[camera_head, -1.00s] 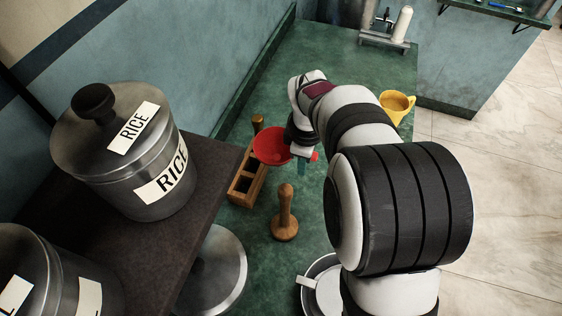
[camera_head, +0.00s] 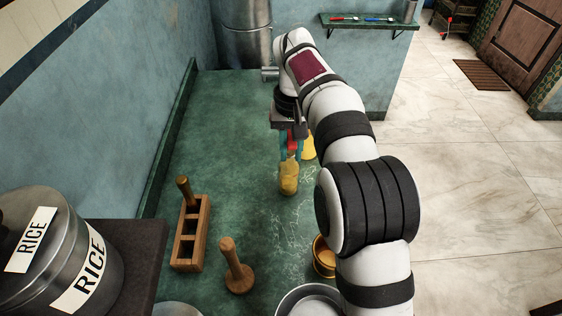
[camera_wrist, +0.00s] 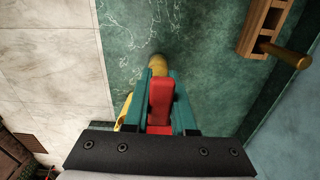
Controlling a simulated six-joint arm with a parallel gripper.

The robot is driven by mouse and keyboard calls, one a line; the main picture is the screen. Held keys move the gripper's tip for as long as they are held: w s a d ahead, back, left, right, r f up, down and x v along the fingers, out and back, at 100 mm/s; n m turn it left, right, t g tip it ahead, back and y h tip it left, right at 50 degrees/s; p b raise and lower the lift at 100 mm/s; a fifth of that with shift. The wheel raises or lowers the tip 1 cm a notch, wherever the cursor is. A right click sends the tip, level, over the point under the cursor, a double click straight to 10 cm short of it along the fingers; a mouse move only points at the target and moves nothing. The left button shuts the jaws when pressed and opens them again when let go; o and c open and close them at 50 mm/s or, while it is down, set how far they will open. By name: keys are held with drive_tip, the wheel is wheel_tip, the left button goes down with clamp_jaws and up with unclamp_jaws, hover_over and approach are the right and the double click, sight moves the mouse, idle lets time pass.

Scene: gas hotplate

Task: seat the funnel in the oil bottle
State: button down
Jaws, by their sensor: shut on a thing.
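My gripper (camera_head: 290,154) has its teal fingers shut on a red piece of the funnel (camera_head: 292,143). In the wrist view the red piece (camera_wrist: 160,98) lies between the fingers; the funnel's wide bowl is hidden in both views. The golden oil bottle (camera_head: 288,179) stands upright on the green counter, just below and on the near side of the fingertips. Its golden surface (camera_wrist: 157,62) shows just beyond the fingertips in the wrist view. I cannot tell whether the funnel touches the bottle.
A yellow mug (camera_head: 308,149) stands close behind and right of the bottle. A wooden rack (camera_head: 190,235) and a wooden pestle (camera_head: 237,272) are at the near left. A golden bowl (camera_head: 324,258) and a pan (camera_head: 308,303) are in front. The counter's left middle is clear.

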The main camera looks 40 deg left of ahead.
drive_tip(key=shift+f, duration=2.45)
drive_tip(key=shift+f, duration=0.6)
drive_tip(key=c, duration=0.7)
unclamp_jaws()
drive_tip(key=shift+o, duration=0.2)
drive_tip(key=shift+r, duration=0.1)
